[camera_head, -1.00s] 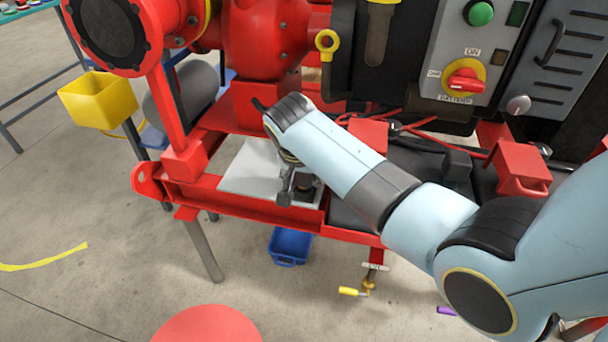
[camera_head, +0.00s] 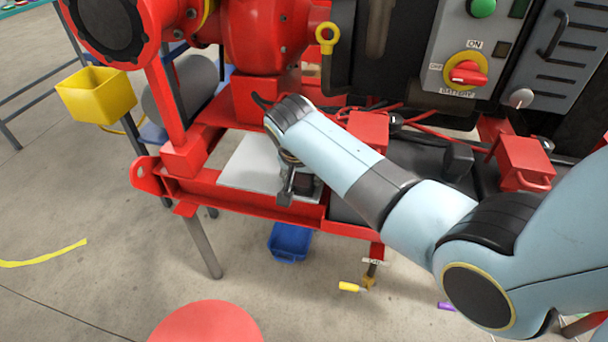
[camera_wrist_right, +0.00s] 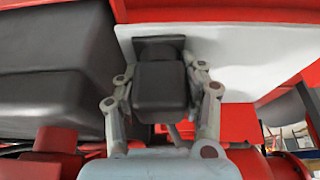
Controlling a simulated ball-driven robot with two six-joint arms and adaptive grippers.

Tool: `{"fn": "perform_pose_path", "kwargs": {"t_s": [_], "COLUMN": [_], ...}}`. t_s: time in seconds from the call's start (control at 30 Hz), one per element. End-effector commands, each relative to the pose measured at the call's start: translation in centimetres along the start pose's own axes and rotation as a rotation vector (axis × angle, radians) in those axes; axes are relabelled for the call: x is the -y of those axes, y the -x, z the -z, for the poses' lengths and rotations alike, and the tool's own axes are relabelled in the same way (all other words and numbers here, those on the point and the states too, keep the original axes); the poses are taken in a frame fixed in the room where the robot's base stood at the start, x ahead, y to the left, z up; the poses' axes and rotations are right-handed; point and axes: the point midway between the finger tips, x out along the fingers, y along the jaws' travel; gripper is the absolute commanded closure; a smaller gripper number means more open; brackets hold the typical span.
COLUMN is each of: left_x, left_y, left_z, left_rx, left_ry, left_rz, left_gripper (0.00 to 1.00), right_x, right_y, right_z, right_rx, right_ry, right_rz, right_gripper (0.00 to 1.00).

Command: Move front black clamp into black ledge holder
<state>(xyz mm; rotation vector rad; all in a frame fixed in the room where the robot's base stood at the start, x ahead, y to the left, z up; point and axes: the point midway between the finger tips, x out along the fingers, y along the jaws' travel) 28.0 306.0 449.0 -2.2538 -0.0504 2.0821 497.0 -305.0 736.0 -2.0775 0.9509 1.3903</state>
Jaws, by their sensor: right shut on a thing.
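My right gripper (camera_head: 286,194) reaches down over the pale plate at the front ledge of the red skid. In the right wrist view, my right gripper (camera_wrist_right: 163,78) has its fingers on both sides of a black block, which I take for the front black clamp (camera_wrist_right: 160,88), and is shut on it. A dark square piece (camera_wrist_right: 158,46), likely the black ledge holder, lies on the pale plate just beyond the block. I cannot tell whether they touch. A dark piece (camera_head: 306,184) also shows beside the gripper in the head view. My left gripper is not in view.
The pale plate (camera_head: 243,172) has bare room left of the gripper. A red front rail (camera_head: 235,197) edges it. Red blocks (camera_head: 368,131) and a black upright piece (camera_head: 458,160) stand to the right. A blue bin (camera_head: 290,243) sits below.

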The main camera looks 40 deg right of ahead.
Motion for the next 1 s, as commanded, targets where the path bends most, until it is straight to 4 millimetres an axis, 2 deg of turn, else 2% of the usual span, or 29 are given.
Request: {"fn": "perform_pose_path", "kwargs": {"t_s": [0.03, 0.23, 0.57, 0.67, 1.0], "left_x": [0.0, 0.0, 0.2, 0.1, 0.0], "left_y": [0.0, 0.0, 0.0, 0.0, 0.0], "left_z": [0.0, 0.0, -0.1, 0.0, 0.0], "left_rx": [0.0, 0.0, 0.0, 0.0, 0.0], "left_ry": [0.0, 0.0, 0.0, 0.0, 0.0], "left_rz": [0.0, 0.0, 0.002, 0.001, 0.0], "left_gripper": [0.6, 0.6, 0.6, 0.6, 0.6], "right_x": [0.0, 0.0, 0.0, 0.1, 0.1], "right_y": [0.0, 0.0, 0.5, 1.7, 9.1], "right_z": [0.0, 0.0, 0.0, 0.0, 0.0], "right_rx": [-0.001, 0.0, 0.0, -0.002, -0.001], "right_ry": [0.0, 0.0, 0.0, 0.0, -0.002], "right_rz": [0.001, 0.0, 0.0, 0.002, 0.004], "right_gripper": [0.57, 0.33, 0.33, 0.33, 0.33]}}
